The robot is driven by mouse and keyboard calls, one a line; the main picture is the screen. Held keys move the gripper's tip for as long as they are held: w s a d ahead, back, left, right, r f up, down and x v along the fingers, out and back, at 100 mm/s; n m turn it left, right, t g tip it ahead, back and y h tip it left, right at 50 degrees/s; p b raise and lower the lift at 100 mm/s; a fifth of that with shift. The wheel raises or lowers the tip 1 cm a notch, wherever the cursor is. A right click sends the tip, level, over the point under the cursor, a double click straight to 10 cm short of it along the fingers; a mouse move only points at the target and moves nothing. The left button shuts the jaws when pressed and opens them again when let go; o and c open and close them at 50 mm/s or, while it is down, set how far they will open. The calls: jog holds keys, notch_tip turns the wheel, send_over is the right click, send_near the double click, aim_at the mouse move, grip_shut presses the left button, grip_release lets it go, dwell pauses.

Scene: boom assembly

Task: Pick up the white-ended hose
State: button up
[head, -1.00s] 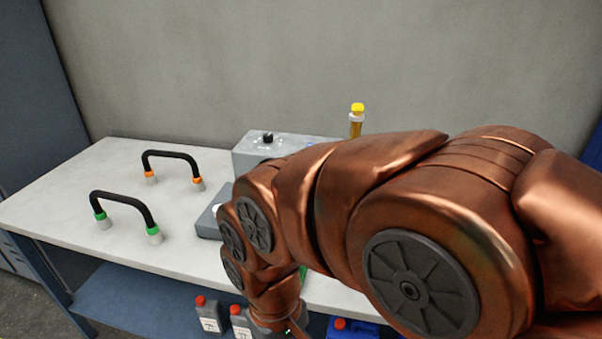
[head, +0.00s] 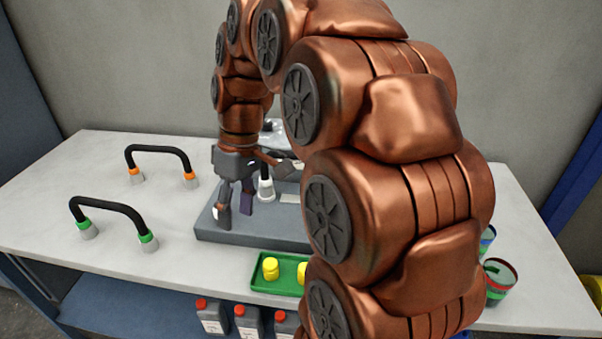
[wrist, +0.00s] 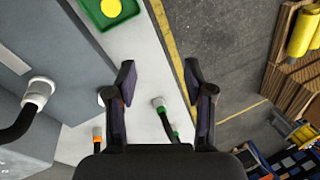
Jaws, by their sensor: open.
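The white-ended hose is black with a white end fitting (wrist: 38,92), at the left of the wrist view. In the head view a white end fitting (head: 266,188) shows on the grey device (head: 275,237) just behind my gripper; the rest of the hose is hidden by my arm. My gripper (head: 235,208) is open and empty, pointing down over the left part of the device. In the wrist view its spread fingers (wrist: 160,84) have nothing between them at the tips, and the white end lies left of them, apart.
A hose with orange ends (head: 160,150) and one with green ends (head: 108,205) stand on the white table (head: 45,205) at left. A green tray (head: 258,284) with yellow pieces lies at the front edge. Jugs (head: 212,318) stand below; cups (head: 499,280) stand at right.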

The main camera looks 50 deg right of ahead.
jog(key=w+d+r+n+t, duration=0.1)
jog(key=d, duration=0.7)
jog(key=w+d+r+n+t+y, duration=0.1)
jog(key=w+d, duration=0.1)
jog(key=d, duration=0.7)
jog(key=w+d+r+n+t+b, duration=0.1)
jog(key=d, duration=0.8)
jog(key=shift+w+d+r+y, duration=0.15)
jog(key=shift+d+r+y, duration=0.05)
jog(key=shift+y, duration=0.1)
jog(key=shift+d+f, duration=0.1)
jog(key=shift+d, duration=0.05)
jog(key=shift+b+x, duration=0.7)
jog(key=shift+x, duration=0.4)
jog(key=shift+w+a+f+p, duration=0.15)
jog(key=shift+w+f+p, duration=0.15)
jog(key=shift+f, duration=0.1)
jog(key=shift+w+a+f+p, duration=0.15)
jog(key=shift+w+f+p, duration=0.1)
jog(key=shift+f, duration=0.2)
jog(key=shift+p+x, duration=0.35)
jog(key=shift+x, duration=1.35)
jog(key=shift+w+d, duration=0.1)
jog(key=shift+w, duration=0.05)
jog(key=shift+c, duration=0.5)
grip_shut()
